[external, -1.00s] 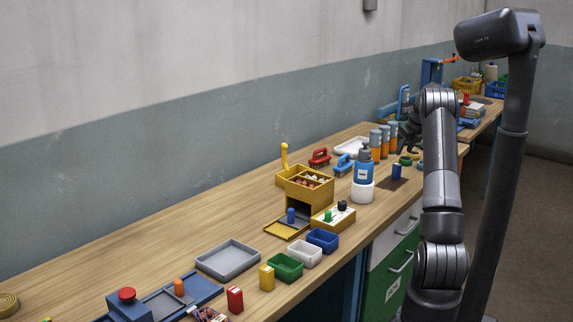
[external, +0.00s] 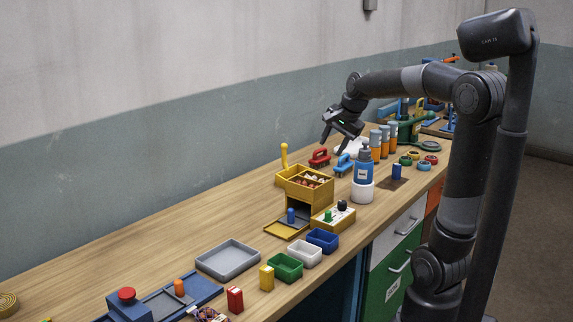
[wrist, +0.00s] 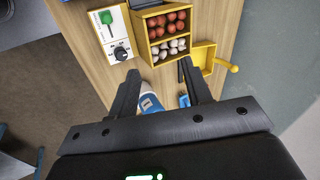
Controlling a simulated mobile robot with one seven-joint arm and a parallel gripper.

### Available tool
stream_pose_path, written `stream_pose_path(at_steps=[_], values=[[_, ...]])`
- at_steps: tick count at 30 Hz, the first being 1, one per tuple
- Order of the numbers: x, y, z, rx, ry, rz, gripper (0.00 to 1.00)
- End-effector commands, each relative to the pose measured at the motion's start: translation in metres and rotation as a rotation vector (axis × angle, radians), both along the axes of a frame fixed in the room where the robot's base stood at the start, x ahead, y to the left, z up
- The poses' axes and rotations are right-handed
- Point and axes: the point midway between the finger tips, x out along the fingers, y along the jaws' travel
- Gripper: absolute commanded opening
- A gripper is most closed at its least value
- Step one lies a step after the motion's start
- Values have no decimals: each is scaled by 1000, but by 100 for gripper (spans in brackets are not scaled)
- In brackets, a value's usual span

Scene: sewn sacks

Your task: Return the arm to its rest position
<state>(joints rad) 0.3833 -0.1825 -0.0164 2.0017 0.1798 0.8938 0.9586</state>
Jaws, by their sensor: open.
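My gripper (external: 341,137) is open and empty in the external view. It hangs in the air above the workbench (external: 223,222), over the area behind the blue bottle (external: 363,165). My arm reaches up from the right and bends over to the left toward the bench. In the wrist view the two dark fingers of my gripper (wrist: 163,82) stand apart with nothing between them. Beyond them lies the yellow box (wrist: 166,32) with red-brown and white balls in compartments.
A control box (wrist: 115,35) with a green switch and black knob stands beside the yellow box. Orange-and-grey cylinders (external: 384,142), a red brush (external: 319,158) and a blue brush (external: 342,166) stand near my gripper. A grey tray (external: 228,278) lies further forward. A dark post with a camera rises at right.

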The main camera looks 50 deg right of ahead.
Motion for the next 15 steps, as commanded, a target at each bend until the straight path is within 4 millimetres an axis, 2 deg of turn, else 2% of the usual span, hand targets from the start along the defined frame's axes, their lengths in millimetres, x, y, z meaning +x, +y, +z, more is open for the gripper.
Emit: stream_pose_path(at_steps=[1,6,12,15], values=[[-14,21,2,-44,-2,100,45],[-62,73,-4,-210,3,451,45],[-122,118,-23,-407,1,856,45],[-147,133,-35,-496,-2,1030,45]])
